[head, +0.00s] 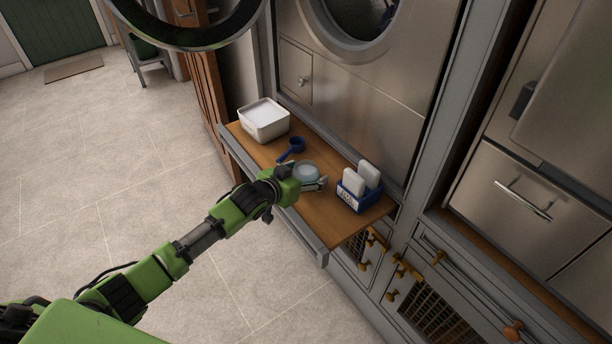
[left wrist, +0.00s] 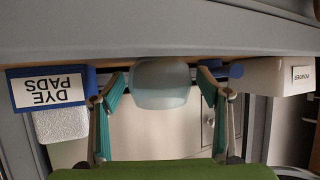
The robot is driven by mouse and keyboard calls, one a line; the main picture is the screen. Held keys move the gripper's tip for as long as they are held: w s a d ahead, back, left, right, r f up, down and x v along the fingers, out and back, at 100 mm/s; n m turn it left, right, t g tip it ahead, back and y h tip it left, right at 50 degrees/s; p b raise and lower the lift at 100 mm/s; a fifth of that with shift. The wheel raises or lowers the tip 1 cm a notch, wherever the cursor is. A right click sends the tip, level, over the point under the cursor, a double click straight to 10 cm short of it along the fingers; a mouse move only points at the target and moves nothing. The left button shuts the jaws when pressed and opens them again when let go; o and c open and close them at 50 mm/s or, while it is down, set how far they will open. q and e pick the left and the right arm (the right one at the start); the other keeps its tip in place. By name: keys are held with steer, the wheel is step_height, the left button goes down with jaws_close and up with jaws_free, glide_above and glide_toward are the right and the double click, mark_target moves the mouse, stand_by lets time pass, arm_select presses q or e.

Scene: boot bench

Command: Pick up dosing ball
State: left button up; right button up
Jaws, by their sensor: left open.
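The dosing ball (head: 305,171) is a small, pale blue, translucent round thing on the wooden pull-out shelf (head: 318,224). In the left wrist view the dosing ball (left wrist: 160,84) shows between my fingers, with visible gaps on both sides. My left gripper (head: 313,180) is open at the ball, low over the shelf, and partly hides it in the head view. Its two fingers also show in the left wrist view (left wrist: 161,88), spread to either side of the ball. My right gripper is not in view.
A blue scoop (head: 291,149) and a white powder box (head: 264,120) stand to the left on the shelf. A blue DYE PADS holder (head: 352,196) with white pads stands to the right. A steel machine front (head: 352,101) rises behind. Bare wood lies along the shelf's front.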

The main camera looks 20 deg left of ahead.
arm_select(q)
steer(key=shift+w+f, duration=0.1)
steer(key=shift+w, duration=0.05)
steer(key=c, duration=1)
